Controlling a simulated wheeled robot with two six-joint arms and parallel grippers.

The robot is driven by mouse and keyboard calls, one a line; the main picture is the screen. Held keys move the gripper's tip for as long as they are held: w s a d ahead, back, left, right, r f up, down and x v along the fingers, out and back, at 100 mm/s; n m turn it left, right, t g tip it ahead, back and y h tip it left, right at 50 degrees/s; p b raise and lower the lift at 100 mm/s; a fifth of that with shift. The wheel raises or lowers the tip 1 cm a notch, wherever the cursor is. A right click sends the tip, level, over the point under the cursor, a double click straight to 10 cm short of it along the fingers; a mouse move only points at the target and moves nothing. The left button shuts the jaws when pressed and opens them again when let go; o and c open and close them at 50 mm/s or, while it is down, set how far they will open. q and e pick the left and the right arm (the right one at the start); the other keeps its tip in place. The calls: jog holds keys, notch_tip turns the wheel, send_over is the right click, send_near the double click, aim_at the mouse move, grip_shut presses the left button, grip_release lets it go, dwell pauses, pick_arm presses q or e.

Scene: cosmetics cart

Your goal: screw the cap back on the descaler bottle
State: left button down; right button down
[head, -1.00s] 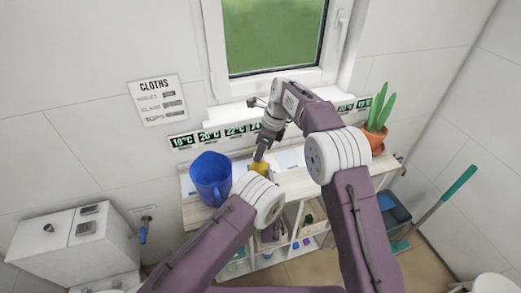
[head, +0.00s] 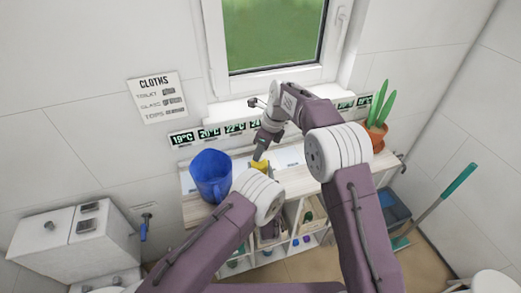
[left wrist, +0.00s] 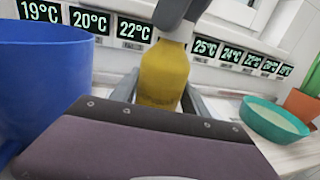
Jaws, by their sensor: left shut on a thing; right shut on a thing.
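The yellow descaler bottle (left wrist: 164,78) stands upright in the left wrist view, between the fingers of my left gripper (left wrist: 160,98), which is shut on its body. My right gripper (left wrist: 180,12) comes down from above onto the bottle's top and is shut there. A pale band, which looks like the cap (left wrist: 178,35), shows between the right gripper and the bottle. In the head view a little of the yellow bottle (head: 260,166) shows below my right gripper (head: 259,154). My left gripper is hidden there behind my own arm.
A blue jug (head: 210,178) stands left of the bottle on the shelf top. A teal bowl (left wrist: 275,120) and a potted plant (head: 376,125) are to the right. Temperature labels (left wrist: 134,31) line the wall behind. The white shelf (head: 196,213) has compartments below.

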jog(key=m+t+h, duration=0.1)
jog(key=m, duration=0.4)
jog(key=shift+s, duration=0.1)
jog(key=c, duration=1)
grip_release()
jog(key=shift+c, duration=0.2)
jog(key=shift+r, duration=2.25)
jog(key=o, duration=0.6)
jog(key=shift+c, duration=0.2)
